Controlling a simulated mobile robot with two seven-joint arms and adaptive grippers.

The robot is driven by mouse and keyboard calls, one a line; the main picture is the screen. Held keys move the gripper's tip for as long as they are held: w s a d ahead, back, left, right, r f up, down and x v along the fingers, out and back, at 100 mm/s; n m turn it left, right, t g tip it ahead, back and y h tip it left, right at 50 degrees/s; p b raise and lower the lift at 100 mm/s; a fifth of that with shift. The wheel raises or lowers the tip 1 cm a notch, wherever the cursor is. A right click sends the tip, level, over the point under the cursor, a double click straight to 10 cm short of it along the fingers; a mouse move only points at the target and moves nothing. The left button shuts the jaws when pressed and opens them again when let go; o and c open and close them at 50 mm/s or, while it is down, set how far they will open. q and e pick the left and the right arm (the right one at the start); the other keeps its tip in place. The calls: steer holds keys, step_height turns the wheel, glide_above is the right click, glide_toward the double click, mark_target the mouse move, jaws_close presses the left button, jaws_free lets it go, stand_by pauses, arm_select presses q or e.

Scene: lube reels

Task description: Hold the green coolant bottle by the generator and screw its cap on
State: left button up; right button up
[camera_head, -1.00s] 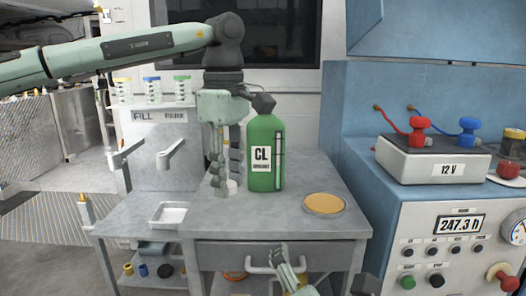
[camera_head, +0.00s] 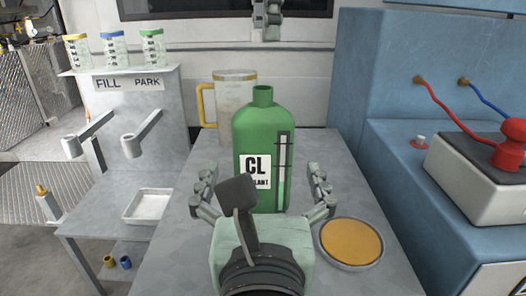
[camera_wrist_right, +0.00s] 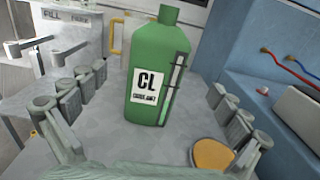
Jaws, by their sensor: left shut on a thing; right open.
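The green coolant bottle (camera_head: 262,130) stands upright on the grey bench with a bare, open-looking neck; it also shows in the right wrist view (camera_wrist_right: 158,62). My right gripper (camera_head: 262,190) is open, low in front of the bottle, with one finger to each side and a gap on both sides. The right wrist view shows the same spread fingers (camera_wrist_right: 155,110). My left gripper (camera_head: 267,36) is at the top edge of the head view, above and behind the bottle neck, shut on what seems to be the cap, which is too small and covered to make out.
A jug with a yellow handle (camera_head: 232,88) stands behind the bottle. A round orange-topped dish (camera_head: 351,242) lies at the bench's right, near the right finger. A white tray (camera_head: 147,206) is on the left. The blue generator (camera_head: 400,170) bounds the right side.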

mark_target(263, 131)
arm_select(q)
steer(key=shift+s+r, duration=0.1)
steer(key=shift+s, duration=0.1)
arm_select(e)
steer(key=shift+s, duration=0.2)
arm_select(q)
steer(key=shift+w, duration=0.1)
arm_select(e)
steer(key=w, duration=1.2)
steer(key=shift+w, duration=0.1)
steer(key=shift+c, duration=0.2)
steer(key=c, duration=1.4)
arm_select(q)
steer(key=shift+f, duration=2.55)
steer(key=shift+f, duration=0.85)
steer(key=shift+f, duration=0.6)
